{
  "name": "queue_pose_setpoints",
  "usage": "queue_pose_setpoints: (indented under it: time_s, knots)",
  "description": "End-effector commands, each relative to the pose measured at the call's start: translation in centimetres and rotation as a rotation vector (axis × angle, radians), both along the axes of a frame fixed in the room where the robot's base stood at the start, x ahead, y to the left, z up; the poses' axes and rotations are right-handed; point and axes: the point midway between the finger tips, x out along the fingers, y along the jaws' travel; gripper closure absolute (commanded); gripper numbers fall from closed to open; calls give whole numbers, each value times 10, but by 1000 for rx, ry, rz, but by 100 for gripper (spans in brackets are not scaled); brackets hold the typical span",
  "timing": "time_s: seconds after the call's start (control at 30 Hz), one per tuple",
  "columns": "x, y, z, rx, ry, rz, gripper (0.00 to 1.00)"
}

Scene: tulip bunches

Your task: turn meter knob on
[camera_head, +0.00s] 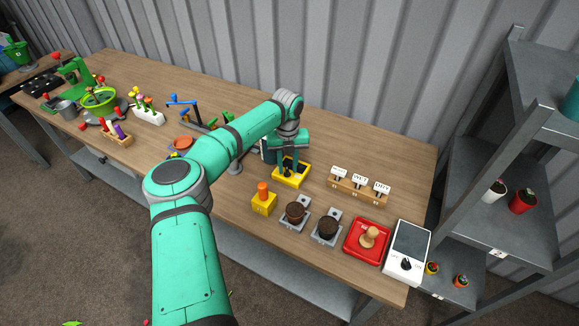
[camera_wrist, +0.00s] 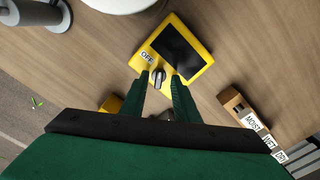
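The meter is a yellow box (camera_head: 289,180) with a dark screen, on the wooden table in front of my arm. In the wrist view the meter (camera_wrist: 208,57) shows a grey knob (camera_wrist: 158,78) beside a white label reading OFF. My gripper (camera_wrist: 162,76) is open, with one green finger on each side of the knob. The fingertips are close to it, and I cannot tell whether they touch it. In the head view my gripper (camera_head: 286,168) points down over the meter and partly hides it.
A wooden block with MOIST, WET and DRY cards (camera_head: 360,187) stands right of the meter. A yellow block with an orange top (camera_head: 264,199), two brown-topped pots (camera_head: 296,213), a red tray (camera_head: 352,252) and a white device with a black knob (camera_head: 411,240) stand nearer the front.

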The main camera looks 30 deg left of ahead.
Motion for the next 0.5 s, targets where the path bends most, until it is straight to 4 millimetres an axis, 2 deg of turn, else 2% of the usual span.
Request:
queue_pose_setpoints:
  time_s: [0.33, 0.37, 0.47, 0.5]
  knots:
    - [2, -4, -4, 0, 0, -6, 72]
    - [2, -5, -4, 0, 0, -7, 77]
    - [3, -5, -4, 0, 0, -8, 100]
    - [3, -5, -4, 0, 0, -8, 100]
